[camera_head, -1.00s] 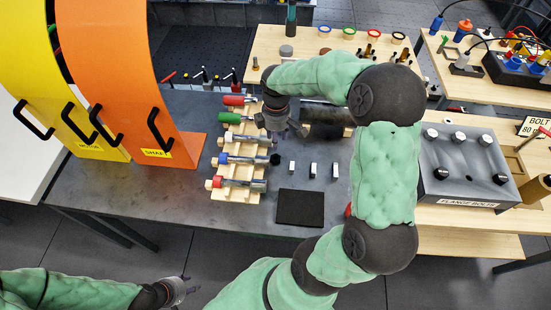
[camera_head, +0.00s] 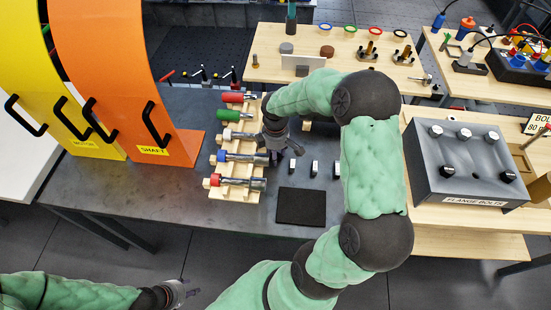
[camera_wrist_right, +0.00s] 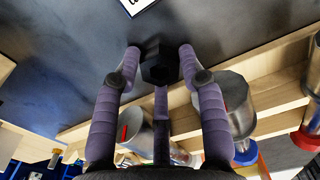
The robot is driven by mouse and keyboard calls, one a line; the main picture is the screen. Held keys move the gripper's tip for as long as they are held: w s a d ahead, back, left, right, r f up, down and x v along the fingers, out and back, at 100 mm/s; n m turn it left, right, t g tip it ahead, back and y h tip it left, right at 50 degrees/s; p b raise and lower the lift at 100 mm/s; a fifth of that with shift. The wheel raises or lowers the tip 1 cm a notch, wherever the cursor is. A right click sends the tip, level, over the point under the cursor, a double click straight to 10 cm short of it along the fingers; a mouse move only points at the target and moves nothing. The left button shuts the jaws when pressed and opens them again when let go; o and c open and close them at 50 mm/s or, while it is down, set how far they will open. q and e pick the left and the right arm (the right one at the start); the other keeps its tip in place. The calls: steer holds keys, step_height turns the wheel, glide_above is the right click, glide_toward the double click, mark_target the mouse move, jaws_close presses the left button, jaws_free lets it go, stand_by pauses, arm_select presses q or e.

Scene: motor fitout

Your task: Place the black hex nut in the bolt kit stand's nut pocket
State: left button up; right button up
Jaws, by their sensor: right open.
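The black hex nut (camera_wrist_right: 157,64) shows in the right wrist view between the fingertips of my right gripper (camera_wrist_right: 158,58). The three purple fingers are spread around it, and the nut seems to be at the dark tabletop. In the head view my right gripper (camera_head: 275,142) hangs beside the wooden rack's right edge and largely hides the nut. My left gripper (camera_head: 180,293) is at the lower left, away from the tables; its finger opening is too small to judge. I cannot tell which item is the bolt kit stand, and no nut pocket is clearly identifiable.
The wooden rack (camera_head: 226,190) holds several colour-ended cylinders close to the right gripper. A black mat (camera_head: 301,207) and small upright blocks (camera_head: 314,168) are nearby. A grey box labelled FLANGE BOLTS (camera_head: 457,192) stands right. An orange curved panel (camera_head: 120,60) stands left.

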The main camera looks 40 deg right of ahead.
jaws_close()
step_height(320, 180, up, 10)
steer(key=p, duration=0.3)
stand_by(0.3)
